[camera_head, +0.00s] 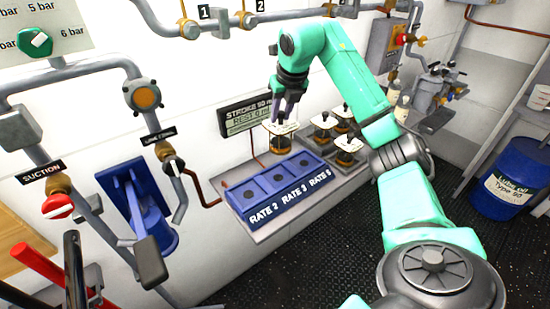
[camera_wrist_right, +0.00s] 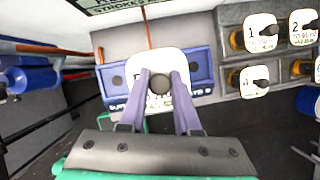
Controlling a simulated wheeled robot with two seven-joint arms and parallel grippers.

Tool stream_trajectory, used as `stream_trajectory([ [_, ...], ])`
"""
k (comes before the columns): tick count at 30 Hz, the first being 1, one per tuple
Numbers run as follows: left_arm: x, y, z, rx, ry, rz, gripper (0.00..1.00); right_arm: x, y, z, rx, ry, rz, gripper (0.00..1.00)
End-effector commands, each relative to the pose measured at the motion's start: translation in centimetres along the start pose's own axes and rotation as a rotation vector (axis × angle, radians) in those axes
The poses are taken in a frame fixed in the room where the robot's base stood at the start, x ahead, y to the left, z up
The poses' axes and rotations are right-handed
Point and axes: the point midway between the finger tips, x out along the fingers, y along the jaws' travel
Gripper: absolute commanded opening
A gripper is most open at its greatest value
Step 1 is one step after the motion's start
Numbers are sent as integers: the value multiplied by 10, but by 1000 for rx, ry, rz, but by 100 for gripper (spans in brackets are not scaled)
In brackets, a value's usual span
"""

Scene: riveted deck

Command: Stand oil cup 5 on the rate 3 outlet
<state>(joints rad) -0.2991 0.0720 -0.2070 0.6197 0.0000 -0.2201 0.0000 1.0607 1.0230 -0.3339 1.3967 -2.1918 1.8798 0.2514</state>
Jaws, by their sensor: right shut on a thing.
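My right gripper (camera_head: 289,98) is shut on an oil cup (camera_head: 280,136) with a pale square top and an amber lower part. The cup looks upright and is held at the back of the blue outlet block (camera_head: 283,205); I cannot tell whether it touches it. In the right wrist view my gripper (camera_wrist_right: 163,85) grips the cup's dark knob, and the white top (camera_wrist_right: 170,62) covers the block's middle. The fingers hide the cup's number. My left gripper is not in view.
Several other oil cups (camera_head: 323,124) stand on a grey rack right of the block; 1, 2 and 4 (camera_wrist_right: 255,82) read in the wrist view. A display (camera_head: 247,115) hangs behind the block. A blue pump lever (camera_head: 146,210) and pipes stand to the left.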

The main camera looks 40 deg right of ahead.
Motion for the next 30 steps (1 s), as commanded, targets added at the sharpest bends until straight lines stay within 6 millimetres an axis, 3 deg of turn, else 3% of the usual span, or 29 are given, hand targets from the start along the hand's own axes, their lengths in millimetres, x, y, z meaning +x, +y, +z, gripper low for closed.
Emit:
stream_trajectory([
  [3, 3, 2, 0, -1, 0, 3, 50, 37, 0, -16, -3, 4, 0, 0],
  [6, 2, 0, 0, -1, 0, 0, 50, 60, 1, -26, -2, 1, 1, 0],
  [15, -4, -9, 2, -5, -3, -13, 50, 103, 0, -43, -1, -2, 2, 0],
  [26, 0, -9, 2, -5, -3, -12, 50, 110, 1, -45, -1, -5, 2, 0],
  [27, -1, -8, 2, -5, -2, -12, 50, 109, 1, -45, -1, -3, 2, 46],
  [28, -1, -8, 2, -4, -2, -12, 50, 109, 1, -45, -1, -3, 2, 58],
  [30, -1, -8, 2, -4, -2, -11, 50, 109, 1, -45, -1, -2, 2, 61],
])
